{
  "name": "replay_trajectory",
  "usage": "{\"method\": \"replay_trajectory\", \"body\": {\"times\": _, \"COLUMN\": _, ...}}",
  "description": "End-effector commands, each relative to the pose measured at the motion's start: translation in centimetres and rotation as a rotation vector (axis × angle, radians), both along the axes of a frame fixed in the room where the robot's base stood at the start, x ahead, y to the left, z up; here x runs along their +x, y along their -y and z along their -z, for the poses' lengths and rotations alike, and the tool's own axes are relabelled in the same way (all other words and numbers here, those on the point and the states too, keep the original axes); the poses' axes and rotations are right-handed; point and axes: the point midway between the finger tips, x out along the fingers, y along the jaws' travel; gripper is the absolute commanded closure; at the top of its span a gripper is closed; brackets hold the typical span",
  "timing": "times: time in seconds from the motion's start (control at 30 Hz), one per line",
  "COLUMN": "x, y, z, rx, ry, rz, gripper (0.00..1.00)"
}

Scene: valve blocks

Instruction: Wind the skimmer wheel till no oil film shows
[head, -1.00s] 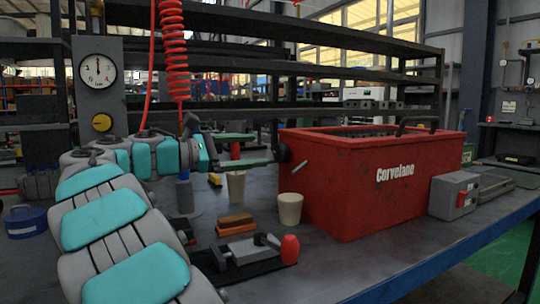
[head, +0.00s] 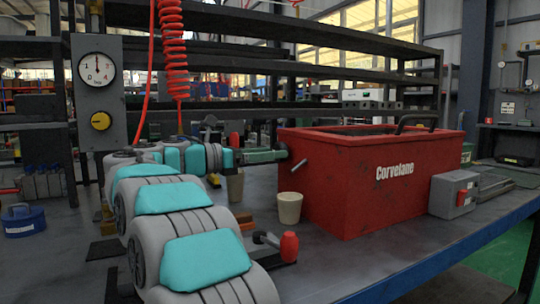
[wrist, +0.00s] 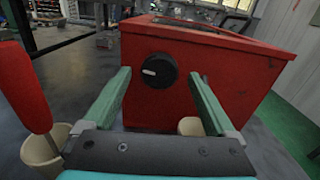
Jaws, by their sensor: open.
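The red tank (head: 345,200) marked "Corvelane" stands on the bench, and its side also shows in the wrist view (wrist: 250,75). A round black knob (wrist: 158,72) with a white mark, likely the skimmer wheel, sits on that side. My gripper (wrist: 161,76) is open, with one green finger on each side of the knob in the picture. I cannot tell whether the fingers touch it. In the head view my gripper (head: 282,153) reaches the tank's left side and mostly hides the knob. The tank's inside is too dark and shallow in view to tell any oil film.
A red-handled clamp (head: 288,246) lies at the front. A grey switch box (head: 453,195) is right of the tank. A gauge panel (head: 98,92) stands left.

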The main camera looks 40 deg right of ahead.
Motion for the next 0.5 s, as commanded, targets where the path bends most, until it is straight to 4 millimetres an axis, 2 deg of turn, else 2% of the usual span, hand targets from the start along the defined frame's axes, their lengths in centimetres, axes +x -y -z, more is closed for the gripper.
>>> {"method": "replay_trajectory", "body": {"times": 0.1, "x": -0.23, "y": 0.68, "z": -0.01, "rx": -0.001, "ry": 0.001, "rz": 0.000, "gripper": 0.09}}
{"method": "replay_trajectory", "body": {"times": 0.37, "x": -0.25, "y": 0.86, "z": -0.05, "rx": -0.001, "ry": 0.001, "rz": -0.002, "gripper": 0.09}}
{"method": "replay_trajectory", "body": {"times": 0.5, "x": -0.24, "y": 0.86, "z": -0.05, "rx": -0.001, "ry": 0.001, "rz": -0.002, "gripper": 0.21}}
